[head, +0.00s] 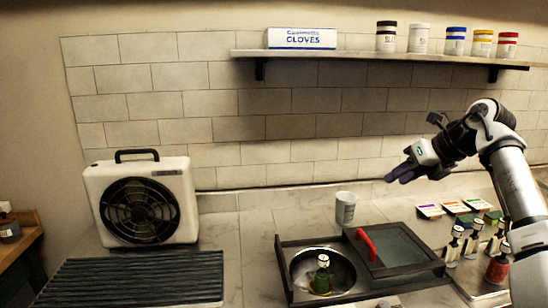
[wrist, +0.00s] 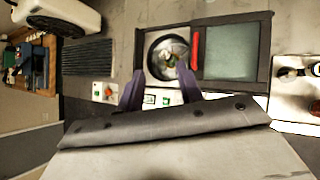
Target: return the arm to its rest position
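My arm (head: 515,180) rises on the right in the head view and bends over toward the wall. My gripper (head: 394,177) hangs in the air above the counter, pointing left, with dark purple fingers. In the wrist view my gripper (wrist: 161,76) has its two fingers spread apart with nothing held between them. Below it lies a black-framed tray (head: 283,265) with a round bowl (head: 338,258) holding a small dark-green bottle (head: 321,274). The red handle (head: 366,244) and the greenish panel (head: 405,245) are on the tray's right side.
A white fan unit (head: 178,185) and a black ribbed mat (head: 140,278) are on the left. Several small bottles (head: 453,247) and coloured cards (head: 430,210) are at right, near my arm. A shelf (head: 380,56) with jars is above.

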